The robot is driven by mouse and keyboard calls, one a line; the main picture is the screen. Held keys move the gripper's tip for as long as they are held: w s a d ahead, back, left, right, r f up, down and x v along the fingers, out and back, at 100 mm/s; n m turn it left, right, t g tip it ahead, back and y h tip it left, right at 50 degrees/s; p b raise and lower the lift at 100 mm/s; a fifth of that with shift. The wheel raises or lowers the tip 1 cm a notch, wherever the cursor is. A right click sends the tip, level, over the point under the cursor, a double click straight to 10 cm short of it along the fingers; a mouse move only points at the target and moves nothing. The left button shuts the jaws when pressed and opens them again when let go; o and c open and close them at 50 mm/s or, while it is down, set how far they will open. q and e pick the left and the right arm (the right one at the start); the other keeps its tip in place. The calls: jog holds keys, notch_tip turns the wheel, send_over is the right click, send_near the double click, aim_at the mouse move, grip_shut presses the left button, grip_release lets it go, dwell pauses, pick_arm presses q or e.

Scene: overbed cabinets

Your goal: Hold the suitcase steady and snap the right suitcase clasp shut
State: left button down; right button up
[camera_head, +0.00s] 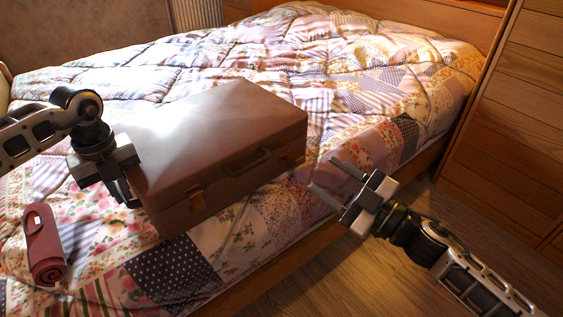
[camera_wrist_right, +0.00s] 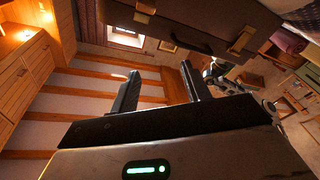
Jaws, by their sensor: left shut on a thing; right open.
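The brown suitcase (camera_head: 225,135) lies lid down on the bed, with its handle (camera_head: 250,165) on the front face. A brass clasp (camera_head: 196,197) shows left of the handle. The right clasp is hard to make out in the head view; in the right wrist view a small brass clasp (camera_wrist_right: 145,9) shows at the top. My left gripper (camera_head: 127,192) is shut on the suitcase's left edge; its fingertips are partly hidden. My right gripper (camera_head: 337,179) is open and empty, apart from the suitcase, to the right of its front face.
A rolled red cloth (camera_head: 45,248) lies on the patchwork quilt (camera_head: 260,50) at the left. The wooden bed rail (camera_head: 290,262) runs below the suitcase. A wooden cabinet (camera_head: 515,120) stands at the right. The floor (camera_head: 385,265) beside the bed is clear.

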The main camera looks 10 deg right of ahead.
aim_at(300, 163)
notch_tip(300, 163, down, 5)
jog(key=d+m+h, duration=0.3)
jog(key=m, duration=0.5)
jog(key=x, duration=1.2)
jog(key=shift+w+a+r, duration=0.1)
jog(key=shift+w+r, duration=0.2)
jog(key=shift+r, duration=0.05)
jog(key=c, duration=1)
